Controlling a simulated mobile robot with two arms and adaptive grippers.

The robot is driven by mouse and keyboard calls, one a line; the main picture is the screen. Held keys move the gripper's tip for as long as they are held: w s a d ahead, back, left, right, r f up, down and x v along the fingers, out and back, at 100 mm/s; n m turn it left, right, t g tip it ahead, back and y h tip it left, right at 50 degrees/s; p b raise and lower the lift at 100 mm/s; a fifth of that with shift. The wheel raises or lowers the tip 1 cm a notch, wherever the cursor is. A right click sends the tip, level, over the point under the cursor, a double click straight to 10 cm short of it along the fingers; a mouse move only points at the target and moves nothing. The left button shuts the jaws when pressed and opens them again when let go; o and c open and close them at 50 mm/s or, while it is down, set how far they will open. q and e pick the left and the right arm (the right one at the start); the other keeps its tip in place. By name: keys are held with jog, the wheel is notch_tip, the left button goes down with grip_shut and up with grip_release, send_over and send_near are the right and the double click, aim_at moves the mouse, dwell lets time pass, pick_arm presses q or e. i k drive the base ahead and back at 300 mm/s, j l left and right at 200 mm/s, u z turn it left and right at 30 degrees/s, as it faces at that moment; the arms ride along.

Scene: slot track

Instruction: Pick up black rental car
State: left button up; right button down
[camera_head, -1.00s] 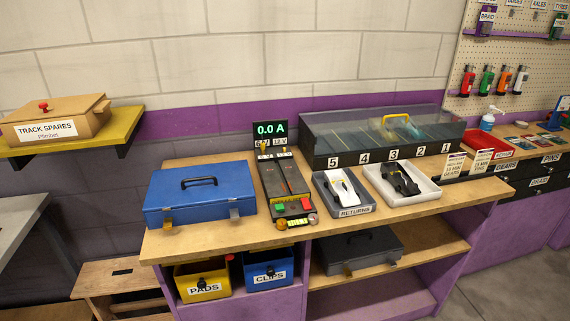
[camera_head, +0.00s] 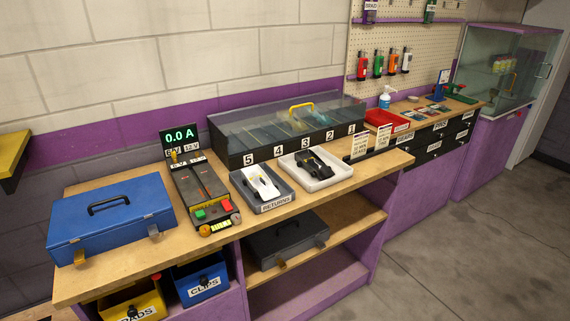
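A black car (camera_head: 313,160) lies in a white tray (camera_head: 331,180) on the wooden counter, right of the grey returns tray. A white car (camera_head: 262,182) lies in the grey tray labelled RETURNS (camera_head: 277,203). Whether the black car is the rental car is not marked legibly. Neither of my grippers shows in the head view.
A clear-lidded case (camera_head: 290,127) numbered 1 to 5 stands behind the trays. A test unit (camera_head: 202,192) reading 0.0 A and a blue case (camera_head: 110,215) are to the left. Small signs (camera_head: 370,142) stand to the right. The concrete floor (camera_head: 450,235) in front is clear at right.

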aim_at(308, 159)
jog(key=i+j, duration=0.1)
jog(key=i, duration=0.5)
jog(key=i+j+u, duration=0.1)
jog(key=i, duration=0.5)
